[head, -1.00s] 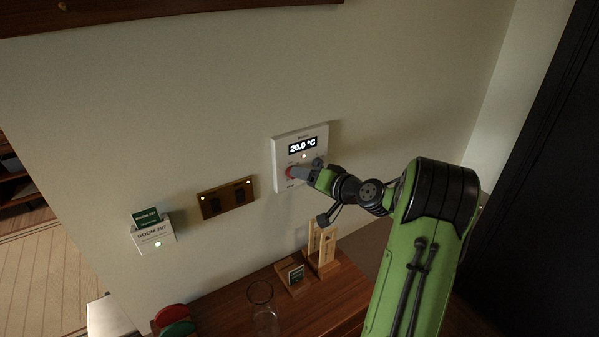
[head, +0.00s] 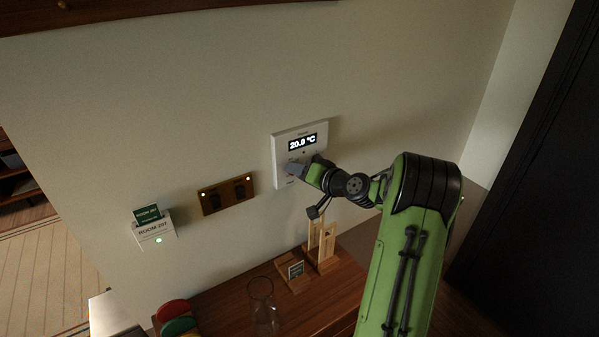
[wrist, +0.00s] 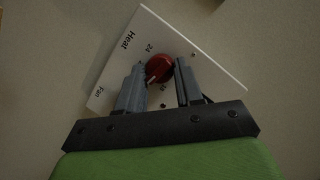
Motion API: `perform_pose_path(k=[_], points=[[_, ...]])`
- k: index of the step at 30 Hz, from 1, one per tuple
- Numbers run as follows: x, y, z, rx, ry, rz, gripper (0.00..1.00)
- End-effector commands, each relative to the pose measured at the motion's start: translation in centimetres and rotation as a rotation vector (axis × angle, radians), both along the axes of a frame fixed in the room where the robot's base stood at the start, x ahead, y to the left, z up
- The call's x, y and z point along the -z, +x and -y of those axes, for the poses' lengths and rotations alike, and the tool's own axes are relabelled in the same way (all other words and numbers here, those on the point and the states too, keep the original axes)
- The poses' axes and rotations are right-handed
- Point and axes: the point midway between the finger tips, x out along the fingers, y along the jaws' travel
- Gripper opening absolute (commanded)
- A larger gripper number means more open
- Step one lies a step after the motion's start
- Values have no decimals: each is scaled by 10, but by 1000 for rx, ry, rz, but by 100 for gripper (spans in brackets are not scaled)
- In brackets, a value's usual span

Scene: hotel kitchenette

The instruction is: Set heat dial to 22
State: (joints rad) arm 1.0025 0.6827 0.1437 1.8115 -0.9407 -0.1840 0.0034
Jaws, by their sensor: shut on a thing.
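The white thermostat panel (head: 283,180) is on the wall, and its display (head: 302,142) reads 20.0 °C. In the wrist view, the red heat dial (wrist: 159,66) sits on the panel (wrist: 117,62), with "Heat" and "24" printed near it. A pale pointer mark shows at the dial's lower left. My gripper (head: 294,168) is at the lower half of the panel and hides the dial in the head view. In the wrist view, my gripper (wrist: 160,72) has a finger on each side of the dial and is shut on it.
A brass switch plate (head: 226,194) and a Room 207 card holder (head: 155,232) are on the wall to the left. Below, a wooden counter (head: 225,310) carries a glass (head: 262,305), a wooden stand (head: 322,250) and coloured discs (head: 176,318).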

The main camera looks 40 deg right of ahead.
Motion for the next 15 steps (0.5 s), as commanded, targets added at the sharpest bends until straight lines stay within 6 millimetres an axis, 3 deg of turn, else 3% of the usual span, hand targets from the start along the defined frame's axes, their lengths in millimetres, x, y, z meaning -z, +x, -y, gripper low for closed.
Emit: perform_pose_path(k=[8, 15], points=[[1, 0, 1, 0, 98, 7, 5], [2, 0, 3, 0, 288, 18, 5]])
